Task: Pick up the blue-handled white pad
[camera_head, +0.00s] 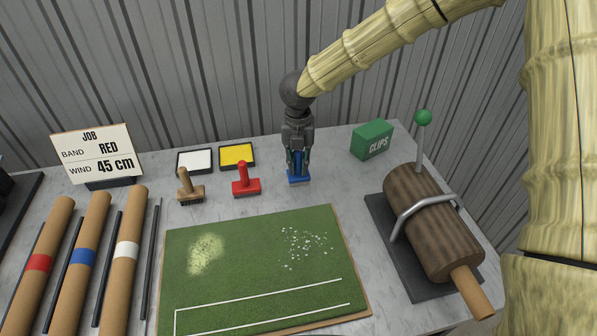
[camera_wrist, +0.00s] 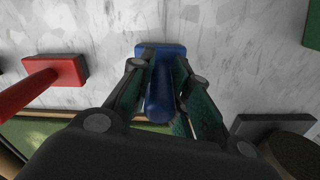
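The blue-handled pad (camera_head: 299,179) stands upright on the grey table at the back, right of the red-handled one. It has a blue block base and an upright blue handle; its underside is hidden, so no white shows. In the wrist view the blue handle (camera_wrist: 160,92) points up between the fingers. My gripper (camera_head: 298,170) is straight above it, pointing down, with a finger on each side of the handle. In the wrist view the fingers (camera_wrist: 163,62) look closed against the handle. The base appears to rest on the table.
A red-handled stamp (camera_head: 246,182) and a brown one (camera_head: 188,189) stand to the left, before white (camera_head: 195,160) and yellow (camera_head: 237,155) trays. A green clips box (camera_head: 372,139) and log device (camera_head: 424,222) are right. Turf (camera_head: 258,262) lies in front.

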